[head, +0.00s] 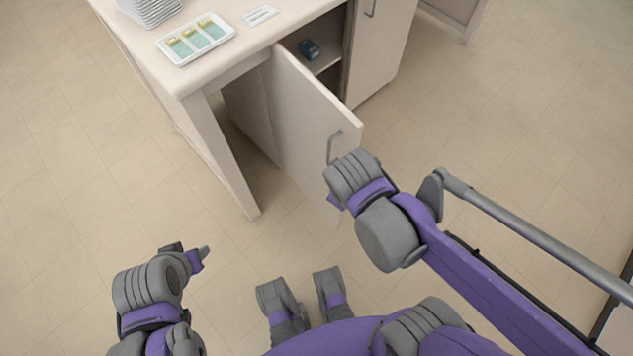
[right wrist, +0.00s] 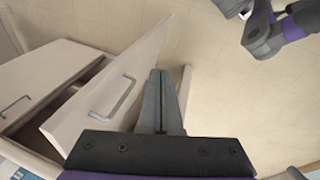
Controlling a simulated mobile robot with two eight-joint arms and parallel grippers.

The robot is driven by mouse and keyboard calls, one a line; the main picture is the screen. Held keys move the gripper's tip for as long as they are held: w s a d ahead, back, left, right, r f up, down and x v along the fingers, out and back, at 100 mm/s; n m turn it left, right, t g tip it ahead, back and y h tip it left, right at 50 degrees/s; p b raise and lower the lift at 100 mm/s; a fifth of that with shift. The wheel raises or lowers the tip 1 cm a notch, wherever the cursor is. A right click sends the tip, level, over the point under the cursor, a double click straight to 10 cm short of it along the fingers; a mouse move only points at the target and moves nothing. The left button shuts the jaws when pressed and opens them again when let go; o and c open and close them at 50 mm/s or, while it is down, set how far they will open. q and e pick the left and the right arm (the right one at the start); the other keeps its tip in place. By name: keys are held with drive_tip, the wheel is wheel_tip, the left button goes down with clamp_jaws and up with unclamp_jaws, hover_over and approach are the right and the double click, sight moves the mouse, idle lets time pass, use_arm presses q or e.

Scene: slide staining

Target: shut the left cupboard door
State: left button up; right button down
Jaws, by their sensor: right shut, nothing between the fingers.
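The left cupboard door (head: 300,120) stands open, swung out from the desk front, with its grey handle (head: 334,147) on the face towards me. The door (right wrist: 105,85) and its handle (right wrist: 113,97) also show in the right wrist view, left of my fingers. My right gripper (right wrist: 160,90) is shut and empty, beside the door and apart from the handle; whether it touches the door I cannot tell.
A dark blue object (head: 309,49) sits on the shelf inside the open cupboard. The right cupboard door (head: 382,40) looks shut. On the desk are a white tray (head: 182,61) of slides, a label card (head: 261,15) and a white stack (head: 150,10). Floor around the door is clear.

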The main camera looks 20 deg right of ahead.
drive_tip(key=w+a+f+n+h+b, duration=0.5)
drive_tip(key=w+a+n+h+b, duration=0.3)
drive_tip(key=n, duration=0.7)
use_arm(q)
wheel_tip(320, 180, down, 13)
drive_tip(key=b, duration=0.2)
drive_tip(key=shift+w, duration=0.4)
use_arm(e)
drive_tip(key=w+d+f+y, duration=0.1)
drive_tip(key=w+d+f, duration=0.3)
drive_tip(key=d+f, duration=0.3)
drive_tip(key=shift+d, duration=2.15)
